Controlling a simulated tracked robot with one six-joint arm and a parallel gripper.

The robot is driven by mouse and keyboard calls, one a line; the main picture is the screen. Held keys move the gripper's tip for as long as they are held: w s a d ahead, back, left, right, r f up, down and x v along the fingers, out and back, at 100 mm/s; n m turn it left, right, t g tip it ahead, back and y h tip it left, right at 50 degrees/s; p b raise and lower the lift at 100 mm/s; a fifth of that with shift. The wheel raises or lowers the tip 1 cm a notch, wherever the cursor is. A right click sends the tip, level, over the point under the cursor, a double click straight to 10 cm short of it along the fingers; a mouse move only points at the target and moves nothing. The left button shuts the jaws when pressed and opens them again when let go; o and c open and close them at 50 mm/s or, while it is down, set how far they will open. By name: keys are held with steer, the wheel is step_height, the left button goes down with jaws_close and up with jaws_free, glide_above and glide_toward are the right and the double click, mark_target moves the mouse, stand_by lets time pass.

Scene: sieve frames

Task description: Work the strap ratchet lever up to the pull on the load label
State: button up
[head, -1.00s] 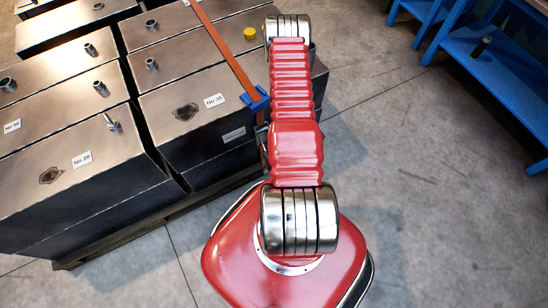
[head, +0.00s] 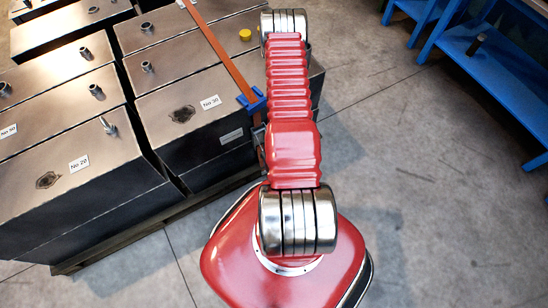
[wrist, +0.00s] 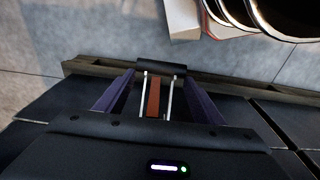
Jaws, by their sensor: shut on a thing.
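An orange strap (head: 218,50) runs over the dark metal boxes and passes a blue corner piece (head: 251,101) at the box edge. The ratchet (head: 259,136) hangs just below, mostly hidden behind my red arm. In the wrist view, the ratchet lever (wrist: 163,68) shows as a dark crossbar on two pale side rails, with orange strap between them. My gripper (wrist: 160,74) is shut on the lever, its purple-grey fingers on either side. A white label (head: 232,136), perhaps the load label, is on the box's front face; its print is too small to read.
Boxes with metal stubs stand on a wooden pallet (head: 130,236). A yellow cap (head: 245,35) sits on a far box. A blue bench (head: 485,60) stands at the upper right. Concrete floor (head: 440,200) to the right is clear.

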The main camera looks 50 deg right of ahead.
steer(key=shift+w, duration=0.1)
stand_by(0.5)
steer(key=o, duration=1.5)
steer(key=r, duration=0.4)
steer(key=s+r, duration=0.1)
steer(key=r, duration=0.8)
steer(key=shift+s+a+r, duration=0.2)
steer(key=shift+a+r, duration=0.05)
steer(key=shift+r, duration=0.1)
steer(key=shift+c, duration=0.4)
